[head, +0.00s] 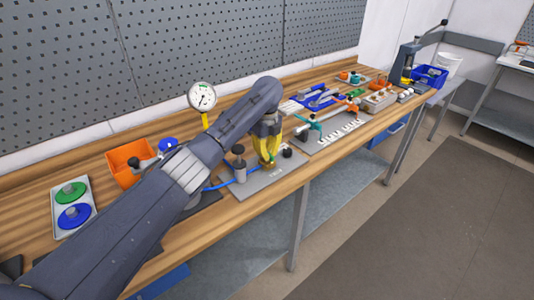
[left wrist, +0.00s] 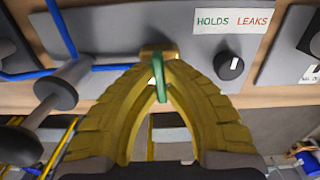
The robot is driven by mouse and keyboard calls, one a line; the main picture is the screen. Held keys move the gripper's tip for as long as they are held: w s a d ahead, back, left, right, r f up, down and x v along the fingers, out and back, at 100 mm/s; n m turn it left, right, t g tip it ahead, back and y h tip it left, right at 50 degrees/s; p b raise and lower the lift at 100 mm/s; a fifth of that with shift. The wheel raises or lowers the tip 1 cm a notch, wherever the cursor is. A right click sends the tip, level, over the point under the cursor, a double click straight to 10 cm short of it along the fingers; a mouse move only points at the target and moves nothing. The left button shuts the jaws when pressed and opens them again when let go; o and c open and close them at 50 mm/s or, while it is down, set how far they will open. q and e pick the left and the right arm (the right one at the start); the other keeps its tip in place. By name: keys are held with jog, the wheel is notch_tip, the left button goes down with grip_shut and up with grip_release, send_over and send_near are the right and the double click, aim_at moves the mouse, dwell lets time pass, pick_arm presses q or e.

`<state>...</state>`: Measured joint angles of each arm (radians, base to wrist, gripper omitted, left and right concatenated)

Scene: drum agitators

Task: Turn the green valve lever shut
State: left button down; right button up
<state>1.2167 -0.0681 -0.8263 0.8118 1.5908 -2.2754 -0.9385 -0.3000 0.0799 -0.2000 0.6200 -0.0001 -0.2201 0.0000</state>
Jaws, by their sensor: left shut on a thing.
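The green valve lever (left wrist: 159,78) shows in the left wrist view, pointing down toward my fingers from a brass-coloured valve body (left wrist: 158,51) on a grey plate. My left gripper (left wrist: 158,98) has its two yellow fingers closed together on the lever. In the head view, my left gripper (head: 268,160) reaches down over the grey plate (head: 247,187) near the table's front edge. The lever is hidden there behind the fingers.
A HOLDS/LEAKS label (left wrist: 231,21) and black knob (left wrist: 229,66) are beside the valve. A pressure gauge (head: 202,96) stands behind my arm. A grey cylinder (head: 239,165) and blue hose (head: 219,185) lie left of the gripper. An orange bin (head: 124,155) stands further left.

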pick_arm(q)
jog(key=c, duration=1.5)
grip_release()
jog(key=shift+r, duration=0.15)
notch_tip(320, 180, up, 12)
jog(key=shift+f, duration=0.1)
